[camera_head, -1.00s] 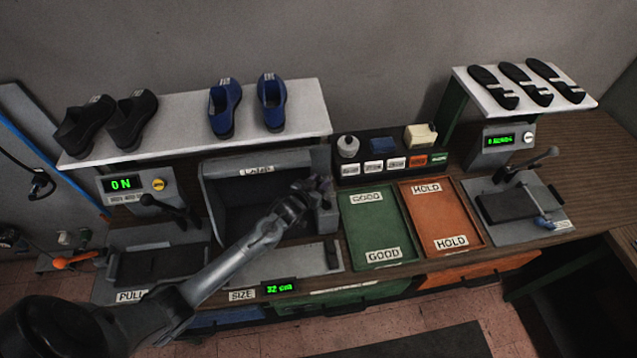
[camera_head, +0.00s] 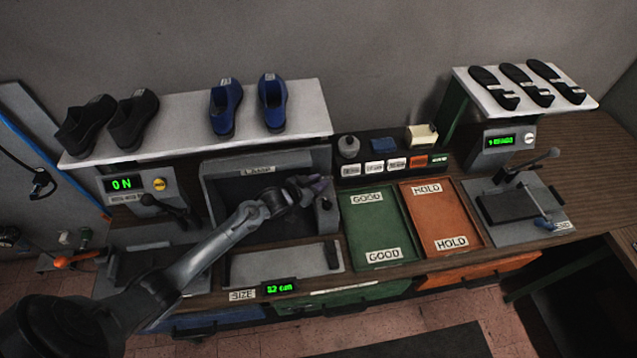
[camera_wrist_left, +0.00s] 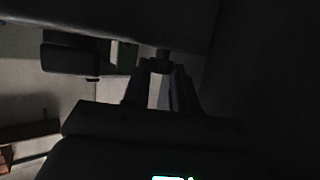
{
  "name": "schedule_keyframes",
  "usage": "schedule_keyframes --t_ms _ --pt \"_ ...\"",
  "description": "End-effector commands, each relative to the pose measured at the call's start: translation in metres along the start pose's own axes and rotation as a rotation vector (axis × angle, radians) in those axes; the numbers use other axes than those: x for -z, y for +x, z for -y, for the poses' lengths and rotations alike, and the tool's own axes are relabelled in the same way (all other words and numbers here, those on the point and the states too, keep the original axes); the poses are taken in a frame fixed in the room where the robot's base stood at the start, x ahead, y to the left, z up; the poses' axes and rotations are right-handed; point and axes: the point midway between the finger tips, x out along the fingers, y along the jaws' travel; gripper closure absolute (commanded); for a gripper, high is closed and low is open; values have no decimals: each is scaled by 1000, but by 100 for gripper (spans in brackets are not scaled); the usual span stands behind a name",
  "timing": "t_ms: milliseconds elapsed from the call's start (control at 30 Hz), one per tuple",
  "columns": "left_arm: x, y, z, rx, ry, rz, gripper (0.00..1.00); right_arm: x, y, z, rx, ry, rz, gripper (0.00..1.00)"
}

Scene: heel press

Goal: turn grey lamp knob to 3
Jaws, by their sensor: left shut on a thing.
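The grey lamp box (camera_head: 216,196), with a label reading LAMP, stands in the middle of the bench under the white shelf. My left gripper (camera_head: 319,187) reaches across its front to the grey housing at its right side. In the left wrist view my left gripper (camera_wrist_left: 163,68) has its fingertips closed around a small dark knob (camera_wrist_left: 163,54), which appears to be the lamp knob. The fingers mostly cover it in the head view, and its number marks cannot be read. My right gripper is out of view.
Blue shoes (camera_head: 226,107) and black shoes stand on the white shelf (camera_head: 180,122) above. A green GOOD tray (camera_head: 380,228) and an orange HOLD tray (camera_head: 440,215) lie to the right. A press with a lever (camera_head: 172,207) stands at the left.

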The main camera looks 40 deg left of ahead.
Motion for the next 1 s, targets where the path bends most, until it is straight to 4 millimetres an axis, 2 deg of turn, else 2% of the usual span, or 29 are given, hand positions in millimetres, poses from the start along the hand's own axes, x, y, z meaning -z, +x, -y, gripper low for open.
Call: schedule_keyframes --t_ms 400,967,1000 --pt "-1 2 7 -213 90 0 100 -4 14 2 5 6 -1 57" --pt "0 1 6 -256 107 1 100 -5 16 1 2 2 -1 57" --pt "0 1 6 -256 106 1 71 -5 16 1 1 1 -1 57"
